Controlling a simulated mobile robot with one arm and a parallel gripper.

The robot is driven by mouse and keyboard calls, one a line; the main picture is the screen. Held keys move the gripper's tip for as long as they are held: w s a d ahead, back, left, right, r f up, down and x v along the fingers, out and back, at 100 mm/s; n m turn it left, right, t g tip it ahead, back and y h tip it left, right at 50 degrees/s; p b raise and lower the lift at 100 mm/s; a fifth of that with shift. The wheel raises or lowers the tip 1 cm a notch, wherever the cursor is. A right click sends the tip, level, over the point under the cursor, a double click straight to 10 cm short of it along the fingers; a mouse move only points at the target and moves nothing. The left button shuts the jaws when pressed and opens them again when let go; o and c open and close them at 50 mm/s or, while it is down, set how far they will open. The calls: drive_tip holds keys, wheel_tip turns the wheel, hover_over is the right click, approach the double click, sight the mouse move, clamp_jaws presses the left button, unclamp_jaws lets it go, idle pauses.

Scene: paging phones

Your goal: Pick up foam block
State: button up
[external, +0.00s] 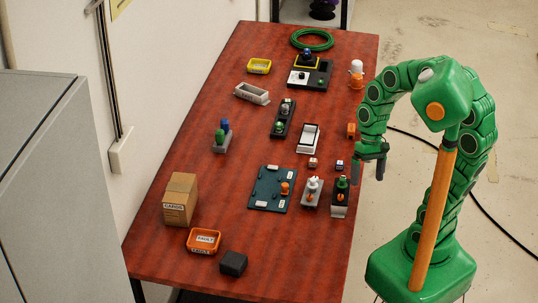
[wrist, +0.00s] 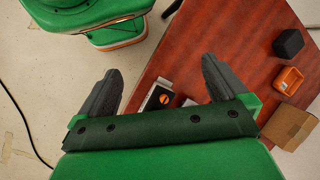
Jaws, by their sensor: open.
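The black block (external: 233,263), which looks like the foam block, lies on the near end of the red-brown table. It also shows in the wrist view (wrist: 288,43) at the upper right, beyond the right finger. My gripper (external: 371,176) hangs off the table's right edge with its fingers pointing down. In the wrist view my gripper (wrist: 161,66) has its two grey fingers wide apart with nothing between them held. The block is well apart from the gripper, across the table.
An orange bin (external: 203,241) and a cardboard box (external: 180,199) stand near the block. A dark teal board (external: 270,190) and small fixtures, including a green-topped one (external: 341,196), occupy the table's middle and right edge. A grey cabinet (external: 45,190) stands at left.

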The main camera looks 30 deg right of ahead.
drive_tip(key=w+a+f+m+g+y, duration=0.1)
drive_tip(key=w+a+y, duration=0.15)
drive_tip(key=a, duration=0.55)
drive_tip(key=w+a+f+m+g+y, duration=0.1)
drive_tip(key=w+a+f+g, duration=0.15)
drive_tip(key=a, duration=0.55)
drive_tip(key=m+y, duration=0.5)
drive_tip(key=m, duration=0.4)
approach(236, 252)
drive_tip(key=shift+g, duration=0.35)
drive_tip(key=x, duration=0.5)
drive_tip(key=shift+w+a+f, duration=0.1)
drive_tip(key=shift+a+f, duration=0.05)
drive_tip(key=shift+x, duration=4)
drive_tip(key=c, duration=1)
